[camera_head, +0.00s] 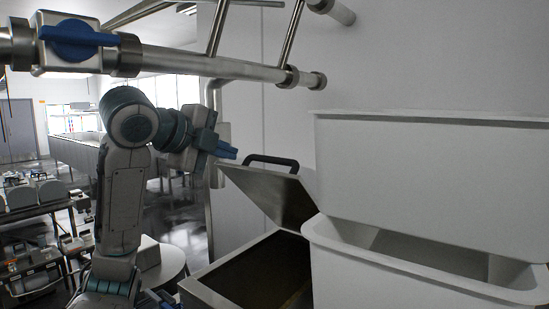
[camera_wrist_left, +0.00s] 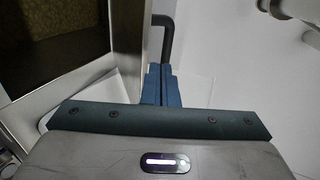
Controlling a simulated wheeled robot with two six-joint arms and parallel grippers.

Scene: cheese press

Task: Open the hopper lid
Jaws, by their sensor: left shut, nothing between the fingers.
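The metal hopper lid (camera_head: 268,192) is raised and tilted up, with a black handle (camera_head: 270,160) along its upper edge. Below it the metal-rimmed hopper (camera_head: 205,291) shows an open dark brown inside. My left gripper (camera_head: 227,151) is shut and empty, its blue fingers just left of the handle. In the left wrist view, the shut fingers (camera_wrist_left: 161,86) point at the black handle (camera_wrist_left: 168,38) and overlap its lower end; I cannot tell whether they touch. The lid edge (camera_wrist_left: 127,42) stands left of them. My right gripper is not in view.
Two large white tubs, an upper one (camera_head: 430,170) and a lower one (camera_head: 350,283), stand right of the hopper, close to the lid. A steel pipe (camera_head: 200,66) with a blue valve handle (camera_head: 78,40) runs overhead. A white round table (camera_head: 165,262) stands behind my left arm.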

